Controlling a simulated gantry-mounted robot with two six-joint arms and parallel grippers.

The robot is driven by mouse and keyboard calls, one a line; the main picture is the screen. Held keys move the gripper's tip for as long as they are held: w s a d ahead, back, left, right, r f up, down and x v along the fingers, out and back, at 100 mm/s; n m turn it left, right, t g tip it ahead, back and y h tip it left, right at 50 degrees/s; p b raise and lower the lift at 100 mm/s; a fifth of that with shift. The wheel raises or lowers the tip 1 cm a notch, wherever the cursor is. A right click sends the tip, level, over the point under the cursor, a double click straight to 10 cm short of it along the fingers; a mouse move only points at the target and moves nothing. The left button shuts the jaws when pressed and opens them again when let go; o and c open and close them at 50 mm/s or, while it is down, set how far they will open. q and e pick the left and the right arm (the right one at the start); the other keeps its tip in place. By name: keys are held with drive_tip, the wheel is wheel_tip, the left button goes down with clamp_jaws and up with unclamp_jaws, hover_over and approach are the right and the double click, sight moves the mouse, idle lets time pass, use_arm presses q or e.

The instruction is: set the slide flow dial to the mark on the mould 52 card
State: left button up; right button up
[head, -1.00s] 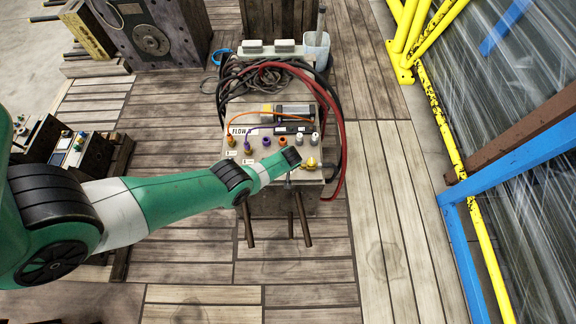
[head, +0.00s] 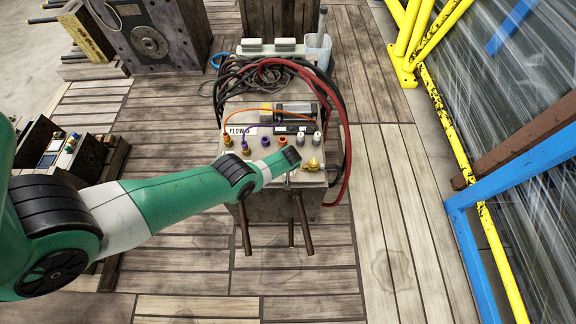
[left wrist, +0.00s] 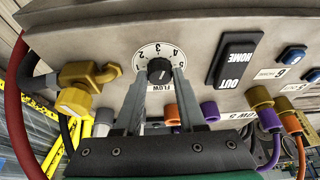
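The slide flow dial (left wrist: 159,72) is a black knob on a round white numbered face marked FLOW, on the panel of a grey control unit. In the left wrist view it appears upside down. My left gripper (left wrist: 161,80) has one finger on each side of the knob, with the fingertips apparently against it. The knob's exact pointer setting is too small to read. In the head view my left gripper (head: 287,180) is at the front right of the unit (head: 262,152), and my arm covers the dial. I cannot make out a mould 52 card. My right gripper is out of view.
A black OUT/HOME switch (left wrist: 235,59) is beside the dial. A brass fitting (left wrist: 83,88) is on its other side, and coloured hose connectors line the panel edge. Red hoses (head: 338,130) hang at the unit's right. A yellow guard rail (head: 440,110) stands further right.

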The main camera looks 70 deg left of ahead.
use_arm(q)
clamp_jaws()
drive_tip(key=shift+m, duration=0.4)
drive_tip(key=shift+s+m+t+h+p, duration=0.1)
drive_tip(key=shift+m+t+h+p, duration=0.2)
drive_tip(key=shift+m+t+p, duration=0.5)
drive_tip(key=m+h, duration=0.1)
drive_tip(key=m, duration=0.3)
drive_tip(key=shift+s+a, duration=0.1)
drive_tip(key=m, duration=0.1)
drive_tip(key=m+t+h+b, duration=0.1)
drive_tip(key=m, duration=0.1)
drive_tip(key=shift+a+f+m, duration=0.15)
drive_tip(key=shift+m, duration=0.15)
drive_tip(key=shift+m+h+b, duration=0.8)
drive_tip(key=shift+m+b, duration=0.25)
drive_tip(key=shift+m, duration=0.85)
